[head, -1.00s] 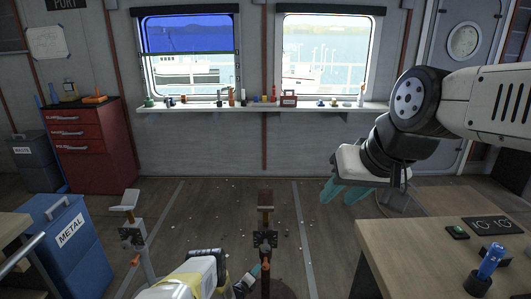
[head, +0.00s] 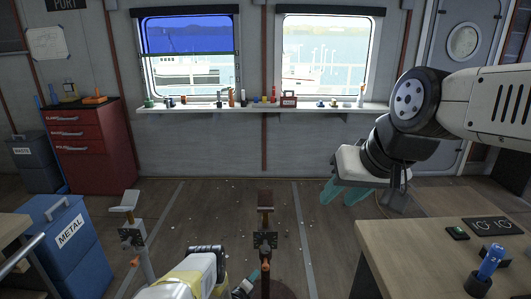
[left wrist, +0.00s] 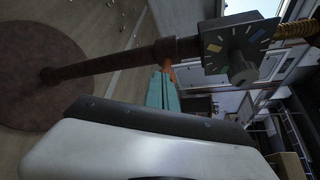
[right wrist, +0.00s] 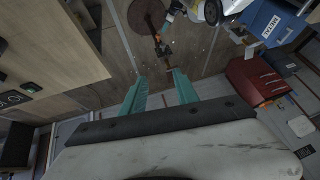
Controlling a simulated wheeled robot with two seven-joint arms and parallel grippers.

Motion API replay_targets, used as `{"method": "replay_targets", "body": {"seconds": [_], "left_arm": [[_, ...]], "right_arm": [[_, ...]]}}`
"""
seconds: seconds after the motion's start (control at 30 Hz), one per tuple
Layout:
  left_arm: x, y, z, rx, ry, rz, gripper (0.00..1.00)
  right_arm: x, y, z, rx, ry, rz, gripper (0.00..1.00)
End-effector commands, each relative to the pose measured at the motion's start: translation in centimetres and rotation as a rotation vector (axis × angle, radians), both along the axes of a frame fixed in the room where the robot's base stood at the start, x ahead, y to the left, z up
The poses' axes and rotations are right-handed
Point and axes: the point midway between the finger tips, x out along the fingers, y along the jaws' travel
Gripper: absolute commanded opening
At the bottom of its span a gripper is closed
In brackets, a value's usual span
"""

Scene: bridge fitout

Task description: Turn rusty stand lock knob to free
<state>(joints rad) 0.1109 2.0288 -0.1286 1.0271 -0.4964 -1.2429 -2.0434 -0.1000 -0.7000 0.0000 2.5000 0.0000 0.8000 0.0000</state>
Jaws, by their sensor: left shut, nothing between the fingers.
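The rusty stand (head: 265,219) is upright on the floor in the middle of the head view. The tips are apart from the grey knob. My right gripper (right wrist: 156,76) is open and empty, well away from the stand.
A second, paler stand (head: 129,215) stands to the left. A blue METAL bin (head: 62,245) is at the left and a wooden bench (head: 430,240) at the right. A red drawer cabinet (head: 92,145) and a window shelf (head: 262,108) are behind. Floor behind the stands is mostly clear.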

Motion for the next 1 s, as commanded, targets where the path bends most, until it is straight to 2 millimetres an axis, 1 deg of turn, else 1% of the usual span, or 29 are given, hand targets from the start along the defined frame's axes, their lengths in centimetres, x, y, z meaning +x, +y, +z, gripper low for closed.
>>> {"method": "replay_targets", "body": {"seconds": [0.1, 0.23, 0.33, 0.53, 0.57, 0.6, 0.67, 0.73, 0.77, 0.87, 0.9, 0.97, 1.0], "left_arm": [[-1.5, 0.0, 0.0, 0.001, 0.003, 0.001, 0.00], [-2.8, 0.0, 0.0, 0.000, 0.001, 0.000, 0.00], [-3.2, 0.0, 0.0, 0.001, 0.001, -0.001, 0.00], [-3.2, 0.0, 0.0, 0.001, 0.000, 0.000, 0.00], [-3.2, 0.0, 0.0, 0.001, 0.000, 0.000, 0.00], [-3.1, 0.0, 0.0, 0.001, 0.000, 0.001, 0.00], [-2.7, 0.2, 0.3, -0.002, 0.003, 0.004, 0.00], [-1.5, 0.6, 1.3, -0.010, 0.013, 0.017, 0.00], [-0.8, 0.8, 1.9, -0.015, 0.022, 0.024, 0.00], [2.8, 2.1, 5.0, -0.047, 0.066, 0.067, 0.00], [4.4, 2.7, 6.7, -0.066, 0.089, 0.091, 0.00], [6.8, 3.7, 9.5, -0.100, 0.130, 0.133, 0.00], [8.3, 4.4, 11.6, -0.126, 0.158, 0.161, 0.00]], "right_arm": [[0.0, 0.0, 0.0, 0.000, 0.000, 0.000, 0.36], [0.0, 0.0, 0.0, 0.000, 0.000, 0.000, 0.36], [0.0, 0.0, 0.0, 0.000, 0.000, 0.000, 0.36], [0.0, 0.0, 0.0, 0.000, 0.000, 0.000, 0.36], [0.0, 0.0, 0.0, 0.000, 0.000, 0.000, 0.34], [0.0, 0.0, 0.0, 0.000, 0.000, 0.000, 0.27], [0.0, 0.0, 0.0, 0.000, 0.000, 0.000, 0.15], [0.0, 0.0, 0.0, 0.000, 0.000, 0.000, 0.01], [0.0, 0.0, 0.0, 0.000, 0.000, 0.000, 0.00], [0.0, 0.0, 0.0, 0.000, 0.000, 0.000, 0.00], [0.0, 0.0, 0.0, 0.000, 0.000, 0.000, 0.00], [0.0, 0.0, 0.0, 0.000, 0.000, 0.000, 0.00], [0.0, 0.0, 0.0, 0.000, 0.000, 0.000, 0.00]]}}
